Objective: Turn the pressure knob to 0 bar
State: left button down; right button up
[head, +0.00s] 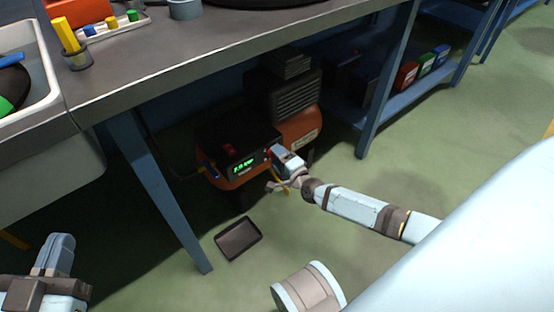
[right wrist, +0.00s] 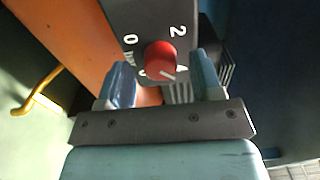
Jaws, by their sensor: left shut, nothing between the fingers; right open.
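The orange compressor (head: 301,128) stands on the floor under the workbench. Its dark control panel has a green lit display (head: 244,166), whose digits are too small to read surely. The red pressure knob (right wrist: 160,58) shows in the right wrist view, with a white pointer line and the marks 0 and 2 beside it. The pointer is directed toward the lower right in that view, away from the 0. My right gripper (right wrist: 163,84) is open, its two fingers on either side of the knob, and I cannot tell whether they touch it. My left gripper (head: 57,250) is shut and empty at the lower left, far from the compressor.
The workbench (head: 230,38) and its blue leg (head: 160,190) stand over and left of the compressor. A dark tray (head: 238,238) lies on the floor in front. A lower shelf (head: 400,100) holds several coloured boxes. A yellow pipe (right wrist: 45,92) is beside the compressor.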

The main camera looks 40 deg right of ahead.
jog(key=shift+w, duration=0.2)
jog(key=c, duration=0.9)
jog(key=shift+n, duration=0.3)
